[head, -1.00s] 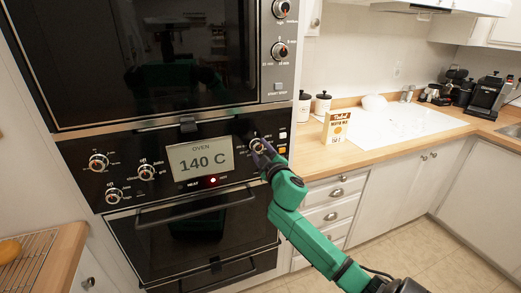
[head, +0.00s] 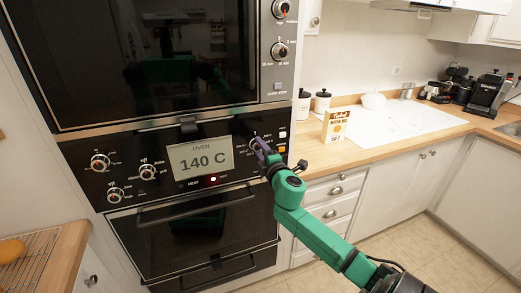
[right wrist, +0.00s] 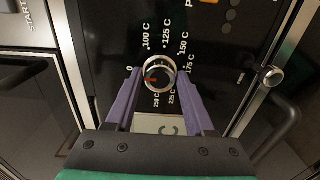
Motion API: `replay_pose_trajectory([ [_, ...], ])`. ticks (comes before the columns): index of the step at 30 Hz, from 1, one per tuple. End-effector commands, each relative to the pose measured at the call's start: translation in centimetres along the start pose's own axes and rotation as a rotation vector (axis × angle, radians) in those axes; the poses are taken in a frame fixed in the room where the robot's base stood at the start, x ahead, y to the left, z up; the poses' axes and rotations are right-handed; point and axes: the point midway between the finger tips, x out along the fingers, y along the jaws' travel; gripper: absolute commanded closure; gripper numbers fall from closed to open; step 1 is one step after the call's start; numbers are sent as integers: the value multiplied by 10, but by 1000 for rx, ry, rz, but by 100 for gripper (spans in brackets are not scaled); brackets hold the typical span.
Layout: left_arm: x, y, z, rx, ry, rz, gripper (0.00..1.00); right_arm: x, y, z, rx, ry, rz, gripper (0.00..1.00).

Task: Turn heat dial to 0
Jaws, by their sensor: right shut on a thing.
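The heat dial (right wrist: 159,68) is a round silver knob on the black oven panel, ringed by markings from 0 to 250 C. Its red mark shows on the lower left of its face in the right wrist view. My right gripper (right wrist: 158,76) has its two purple fingers on either side of the dial and is shut on it. In the head view my right gripper (head: 262,146) covers part of the dial, right of the display (head: 201,158), which reads 140 C. A red light glows below the display. My left gripper is not in view.
More knobs (head: 148,172) sit on the panel left of the display. An oven door handle (head: 195,207) runs below the panel. A counter with a food carton (head: 335,125) is at the right. A wooden surface with a rack (head: 30,250) is at lower left.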

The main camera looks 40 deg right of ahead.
Motion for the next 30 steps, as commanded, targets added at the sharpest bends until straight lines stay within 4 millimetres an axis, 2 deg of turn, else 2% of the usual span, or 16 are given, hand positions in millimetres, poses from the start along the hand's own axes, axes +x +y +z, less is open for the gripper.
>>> replay_pose_trajectory([
  [14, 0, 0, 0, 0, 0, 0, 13, 0, 1, 0, -17, -1, 2, 100],
  [15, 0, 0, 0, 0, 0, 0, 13, 0, 1, 0, -16, -1, 2, 31],
  [16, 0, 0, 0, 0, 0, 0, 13, 0, 1, 0, -16, -1, 2, 19],
  [17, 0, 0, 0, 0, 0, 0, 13, 0, 1, 0, -16, -1, 2, 17],
  [26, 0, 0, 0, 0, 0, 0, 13, -1, 0, 0, -14, 0, 0, 17],
  [30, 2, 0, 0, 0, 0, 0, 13, -12, -2, 0, -14, 0, -2, 17],
])
